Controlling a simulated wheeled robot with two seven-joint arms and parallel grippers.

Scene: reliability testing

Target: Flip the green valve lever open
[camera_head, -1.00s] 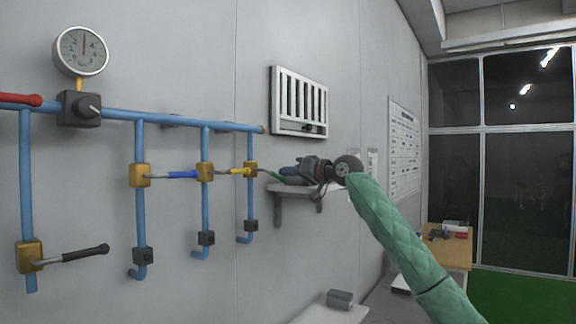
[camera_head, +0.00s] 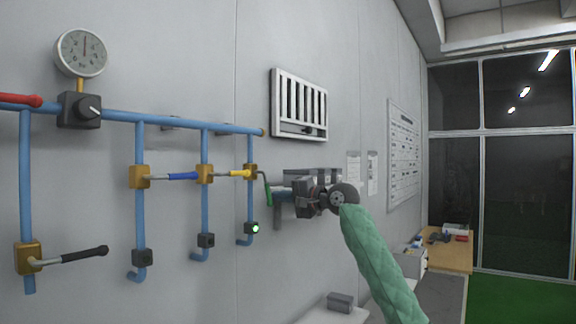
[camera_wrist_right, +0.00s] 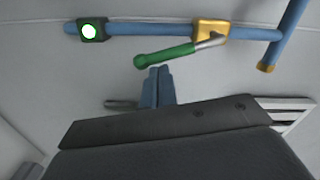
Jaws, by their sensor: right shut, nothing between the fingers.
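The green valve lever (camera_head: 267,190) hangs down from the brass valve (camera_head: 251,172) on the rightmost vertical blue pipe. In the right wrist view the green lever (camera_wrist_right: 164,55) lies along that pipe, with its metal neck running into the brass valve (camera_wrist_right: 210,29). The small black box below that valve shows a lit white-green lamp (camera_head: 255,228), also bright in the wrist view (camera_wrist_right: 89,31). My right gripper (camera_head: 278,195) is shut and empty, just right of the lever. Its blue fingertips (camera_wrist_right: 158,84) sit close to the lever's grip end; I cannot tell whether they touch. My left gripper is out of view.
Yellow (camera_head: 240,173) and blue (camera_head: 183,176) levers point right on neighbouring valves. A black lever (camera_head: 85,255), a gauge (camera_head: 82,53) and a red lever (camera_head: 20,100) are at left.

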